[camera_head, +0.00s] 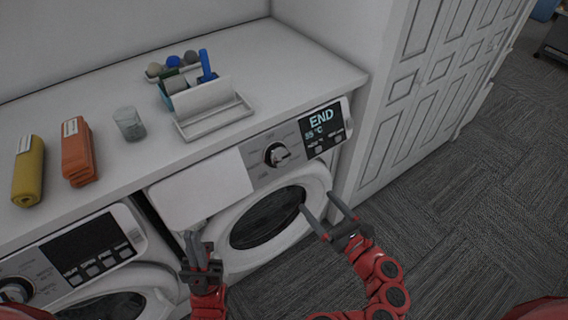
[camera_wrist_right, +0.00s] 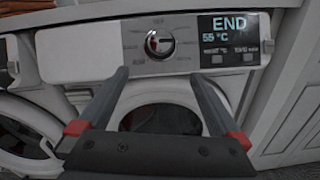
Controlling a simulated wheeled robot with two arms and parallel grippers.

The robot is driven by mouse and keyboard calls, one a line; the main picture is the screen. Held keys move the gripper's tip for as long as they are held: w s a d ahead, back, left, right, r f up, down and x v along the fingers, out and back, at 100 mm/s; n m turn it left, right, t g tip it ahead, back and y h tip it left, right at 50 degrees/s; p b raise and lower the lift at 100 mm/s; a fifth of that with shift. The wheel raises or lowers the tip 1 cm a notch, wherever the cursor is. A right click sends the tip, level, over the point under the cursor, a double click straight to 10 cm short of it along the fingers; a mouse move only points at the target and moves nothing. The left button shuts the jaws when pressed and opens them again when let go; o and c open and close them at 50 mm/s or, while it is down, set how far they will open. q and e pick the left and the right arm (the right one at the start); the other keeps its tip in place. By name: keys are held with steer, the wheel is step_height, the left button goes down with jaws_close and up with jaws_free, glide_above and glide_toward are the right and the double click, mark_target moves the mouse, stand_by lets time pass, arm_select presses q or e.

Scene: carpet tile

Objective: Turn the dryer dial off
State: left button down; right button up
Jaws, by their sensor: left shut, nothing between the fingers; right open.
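The dryer dial (camera_head: 277,155) is a round silver knob with a dark ring on the control panel of the right-hand machine (camera_head: 205,197). It also shows in the right wrist view (camera_wrist_right: 159,43), above and between the fingers. The display (camera_head: 323,127) beside it reads END and a temperature in °C. My right gripper (camera_head: 322,214) is open and empty, in front of the round door (camera_head: 267,217), below and to the right of the dial, apart from it. My left gripper (camera_head: 190,242) is shut and empty, low and left of the door.
A second machine (camera_head: 75,262) stands at the lower left. The white counter (camera_head: 150,82) above holds rolled towels (camera_head: 77,152), a glass (camera_head: 129,123) and a white tray (camera_head: 214,117). A panelled cabinet (camera_head: 425,90) stands to the right. Carpet floor (camera_head: 460,190) is clear there.

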mark_target(283, 162)
steer(key=p+x, duration=0.3)
steer(key=x, duration=1.4)
steer(key=shift+w+r, duration=0.1)
steer(key=shift+w, duration=0.1)
steer(key=c, duration=1.3)
